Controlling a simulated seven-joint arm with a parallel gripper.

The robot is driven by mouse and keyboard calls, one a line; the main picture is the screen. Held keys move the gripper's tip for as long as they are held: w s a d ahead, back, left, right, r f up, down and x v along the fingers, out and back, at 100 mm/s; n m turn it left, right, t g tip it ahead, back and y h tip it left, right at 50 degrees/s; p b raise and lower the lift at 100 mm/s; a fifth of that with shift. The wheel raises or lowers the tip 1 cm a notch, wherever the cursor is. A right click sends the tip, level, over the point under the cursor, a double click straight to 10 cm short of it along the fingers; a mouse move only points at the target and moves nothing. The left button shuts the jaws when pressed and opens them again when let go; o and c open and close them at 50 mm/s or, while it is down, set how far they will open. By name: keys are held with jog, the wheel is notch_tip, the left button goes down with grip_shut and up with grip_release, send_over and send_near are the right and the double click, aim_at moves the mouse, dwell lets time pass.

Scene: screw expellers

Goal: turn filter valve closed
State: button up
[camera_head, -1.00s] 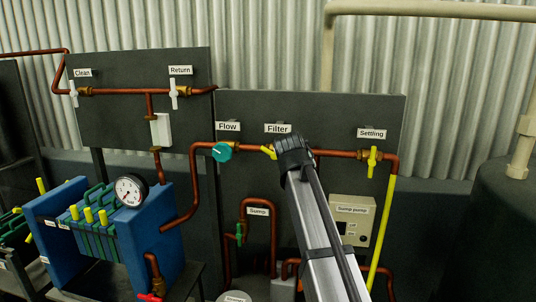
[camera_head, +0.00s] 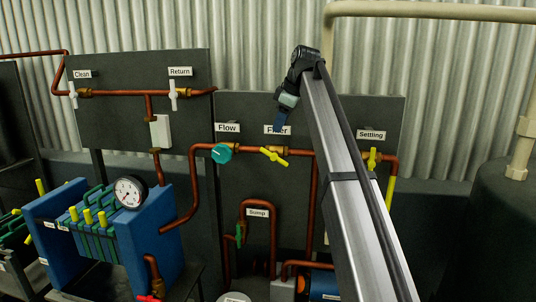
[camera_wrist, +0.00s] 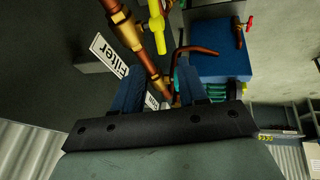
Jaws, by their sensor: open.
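The filter valve has a yellow lever (camera_head: 274,156) on the copper pipe under the "Filter" label (camera_head: 270,129). In the head view the lever slants from upper left to lower right across the pipe. My gripper (camera_head: 277,124) is above it, pointing down, its dark blue fingers covering part of the label. In the wrist view the two blue fingers of my gripper (camera_wrist: 157,78) are spread apart with no lever between them. The yellow lever (camera_wrist: 156,25) shows beyond the fingers at the top of that view, beside a brass fitting and copper pipe.
The teal Flow knob (camera_head: 222,153) is just left of the filter valve. The yellow Settling lever (camera_head: 373,156) is to the right, close to my arm. A pressure gauge (camera_head: 130,191) and blue filter press (camera_head: 158,240) stand at lower left.

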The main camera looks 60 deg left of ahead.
aim_at(268, 153)
jog(key=x, duration=1.3)
jog(key=shift+a+f, duration=0.1)
jog(key=shift+f, duration=0.25)
grip_shut()
